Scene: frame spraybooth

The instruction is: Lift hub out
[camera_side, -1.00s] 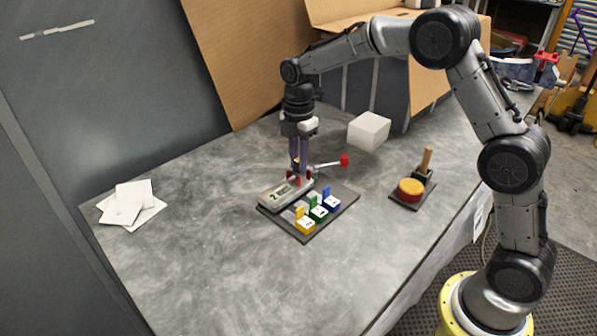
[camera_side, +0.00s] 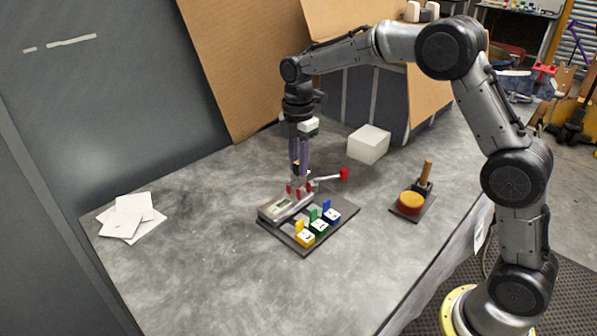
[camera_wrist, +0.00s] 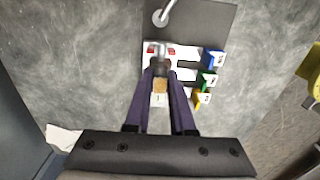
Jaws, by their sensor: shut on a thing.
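My gripper (camera_side: 297,175) points down over the back of a dark base plate (camera_side: 328,222). Its purple fingers are shut on a small piece with a tan top (camera_wrist: 160,86), which I take to be the hub. In the wrist view the fingertips (camera_wrist: 160,72) close around it, with dark parts just beyond. The fingers hide most of the piece, and I cannot tell whether it is clear of what lies below. Red pieces (camera_side: 299,190) stand just under the fingertips. A grey unit with a display (camera_side: 281,206) sits on the plate's left side.
Yellow (camera_side: 305,238), green (camera_side: 318,226) and blue (camera_side: 332,215) blocks stand on the plate. A red-ended lever (camera_side: 344,174) sticks out behind. A white box (camera_side: 368,145), a round red-and-yellow piece (camera_side: 410,203) and white papers (camera_side: 130,217) lie around. The front bench is clear.

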